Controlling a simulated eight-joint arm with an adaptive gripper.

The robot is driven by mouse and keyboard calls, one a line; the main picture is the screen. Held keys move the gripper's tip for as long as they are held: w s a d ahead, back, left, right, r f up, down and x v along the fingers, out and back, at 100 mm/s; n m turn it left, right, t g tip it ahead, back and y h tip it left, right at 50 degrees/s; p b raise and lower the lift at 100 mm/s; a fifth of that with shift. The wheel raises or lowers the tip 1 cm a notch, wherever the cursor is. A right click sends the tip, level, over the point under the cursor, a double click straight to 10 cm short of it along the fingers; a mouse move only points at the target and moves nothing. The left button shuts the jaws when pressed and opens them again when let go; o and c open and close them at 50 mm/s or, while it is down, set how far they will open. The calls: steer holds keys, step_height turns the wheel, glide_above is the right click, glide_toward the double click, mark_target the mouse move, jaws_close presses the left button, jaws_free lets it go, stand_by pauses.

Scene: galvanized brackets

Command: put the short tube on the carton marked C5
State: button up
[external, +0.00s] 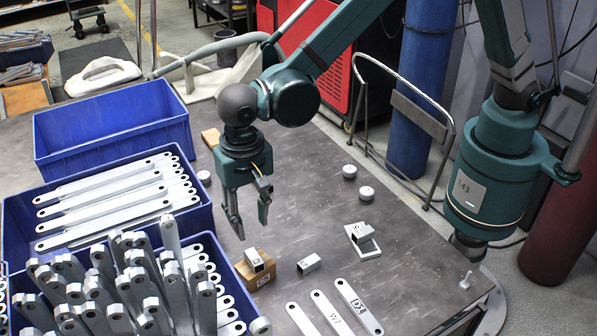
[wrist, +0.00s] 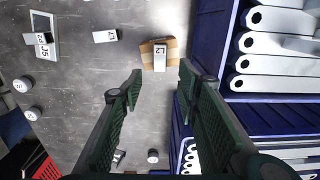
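The brown carton (external: 246,276) stands on the table, its front label reading like C5; it also shows in the wrist view (wrist: 147,49). A short grey square tube (external: 254,260) rests on top of it, with a label like L2 in the wrist view (wrist: 160,58). A second grey tube (external: 308,263) lies on the bare table right of the carton. A third (external: 362,233) lies on a light plate (external: 369,251). Which tube is shortest is hard to tell. My gripper (external: 248,212) is open and empty, above and behind the carton; its fingers (wrist: 160,75) frame empty space.
Long flat bars (external: 358,305) lie at the front. Round pale pieces (external: 350,171) stand farther back.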

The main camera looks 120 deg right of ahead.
stand_by(0.4)
steer(key=s+a+r+n+t, duration=0.35)
steer(key=s+r+n, duration=0.45)
steer(key=s+r, duration=1.2)
steer(key=s+a+n+t, duration=0.1)
steer(key=s+n, duration=0.4)
steer(key=s, duration=0.7)
steer(key=s+a+n+t, duration=0.2)
steer(key=s+n, duration=0.3)
steer(key=s, duration=0.6)
steer(key=shift+s+a+r+t, duration=0.25)
steer(key=shift+s+r+t, duration=0.1)
step_height(320, 180, down, 13)
steer(key=b, duration=1.3)
steer(key=shift+f, duration=0.1)
stand_by(0.7)
